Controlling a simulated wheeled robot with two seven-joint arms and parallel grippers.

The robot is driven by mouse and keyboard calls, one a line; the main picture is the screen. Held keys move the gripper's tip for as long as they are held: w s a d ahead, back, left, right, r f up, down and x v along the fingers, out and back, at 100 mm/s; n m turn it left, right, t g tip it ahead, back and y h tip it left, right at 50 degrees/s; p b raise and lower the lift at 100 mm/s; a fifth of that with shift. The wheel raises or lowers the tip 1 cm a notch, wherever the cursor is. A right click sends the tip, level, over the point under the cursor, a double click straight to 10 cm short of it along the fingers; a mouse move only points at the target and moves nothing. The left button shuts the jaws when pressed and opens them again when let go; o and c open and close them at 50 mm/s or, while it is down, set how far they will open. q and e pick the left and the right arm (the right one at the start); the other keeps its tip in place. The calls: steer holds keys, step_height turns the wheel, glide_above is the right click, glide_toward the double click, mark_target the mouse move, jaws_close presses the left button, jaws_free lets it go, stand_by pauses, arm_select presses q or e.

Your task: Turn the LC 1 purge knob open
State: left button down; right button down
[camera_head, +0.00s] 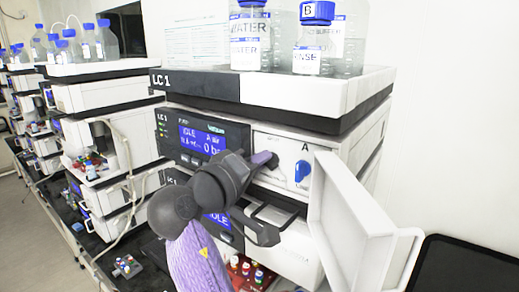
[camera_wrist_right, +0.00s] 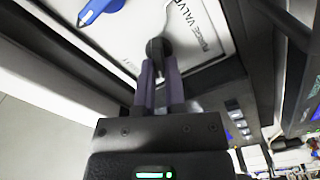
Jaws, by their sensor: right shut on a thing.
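The LC 1 stack shows its label on the top tray, with a white valve panel (camera_head: 285,150) beside a lit blue screen (camera_head: 203,138). A black purge knob (camera_wrist_right: 156,46) sits on this panel beside printed lettering that reads in part as a purge valve label. My right gripper (camera_head: 268,159) reaches in from below with its purple fingers. In the right wrist view the fingers (camera_wrist_right: 160,80) are shut on the black knob and cover part of it. In the head view the knob is mostly hidden behind the fingers. My left gripper is in neither view.
A blue knob (camera_head: 303,171) marked A is just right of the purge knob. A white door (camera_head: 350,215) stands open to the right. Bottles (camera_head: 249,38) stand on the tray above. Small capped vials (camera_head: 246,270) are below. Other stacks (camera_head: 100,95) stand left.

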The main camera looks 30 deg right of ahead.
steer(key=shift+n+p, duration=1.45)
steer(key=shift+n, duration=0.45)
steer(key=shift+f, duration=0.1)
steer(key=c, duration=0.7)
jaws_free()
steer(key=shift+w, duration=0.1)
